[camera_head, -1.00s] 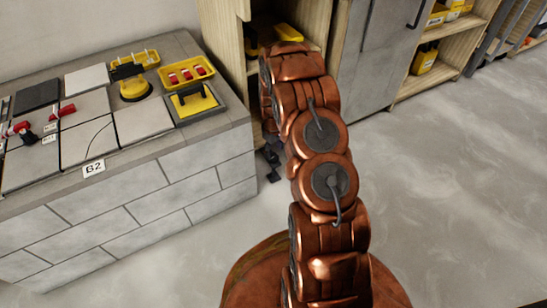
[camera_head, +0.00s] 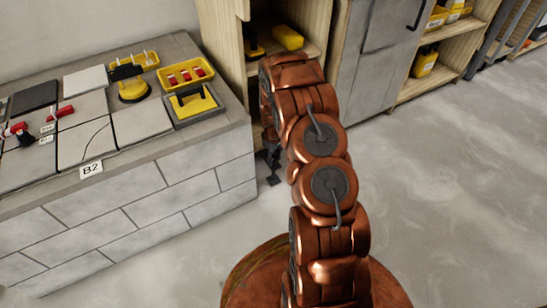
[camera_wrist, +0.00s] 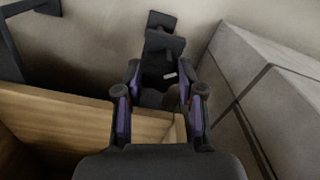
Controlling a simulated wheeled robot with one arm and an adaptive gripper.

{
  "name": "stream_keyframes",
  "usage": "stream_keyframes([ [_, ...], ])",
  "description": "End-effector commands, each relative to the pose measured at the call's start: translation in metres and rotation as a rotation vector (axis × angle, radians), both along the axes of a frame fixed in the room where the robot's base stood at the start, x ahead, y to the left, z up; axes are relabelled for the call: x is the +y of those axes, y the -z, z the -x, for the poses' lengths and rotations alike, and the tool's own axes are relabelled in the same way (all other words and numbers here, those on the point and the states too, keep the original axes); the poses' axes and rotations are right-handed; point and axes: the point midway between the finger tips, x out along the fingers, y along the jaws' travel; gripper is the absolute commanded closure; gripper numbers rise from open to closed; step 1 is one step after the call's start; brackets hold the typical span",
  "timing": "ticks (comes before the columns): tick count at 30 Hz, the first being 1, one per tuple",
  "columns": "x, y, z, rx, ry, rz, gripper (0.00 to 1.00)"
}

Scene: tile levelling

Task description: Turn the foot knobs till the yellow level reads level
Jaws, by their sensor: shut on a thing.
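In the wrist view my gripper (camera_wrist: 160,108) is closed around a dark, angular thing (camera_wrist: 164,44) that extends beyond the fingertips. Its shape is unclear, and I cannot tell whether it is a foot knob. In the head view my arm hides most of the gripper; dark parts (camera_head: 273,165) show low between bench and cabinet, and I cannot separate gripper from held thing. A yellow block (camera_head: 288,37) lies on the cabinet shelf; I cannot tell whether it is the level. No level reading is legible.
The tiled bench (camera_head: 130,215) stands left, with tiles, a yellow suction cup (camera_head: 133,90), a yellow tray (camera_head: 186,75) and a yellow-topped tool (camera_head: 194,101). The wooden cabinet (camera_head: 222,45) is close to my arm; its board (camera_wrist: 90,112) shows at the wrist. Floor is clear right.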

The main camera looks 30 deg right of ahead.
Motion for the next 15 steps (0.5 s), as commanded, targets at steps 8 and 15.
stream_keyframes([
  [8, 0.0003, -0.0010, 0.0002, 0.001, 0.011, -0.001, 0.97],
  [15, 0.0010, -0.0042, 0.0008, 0.002, 0.105, -0.002, 0.97],
])
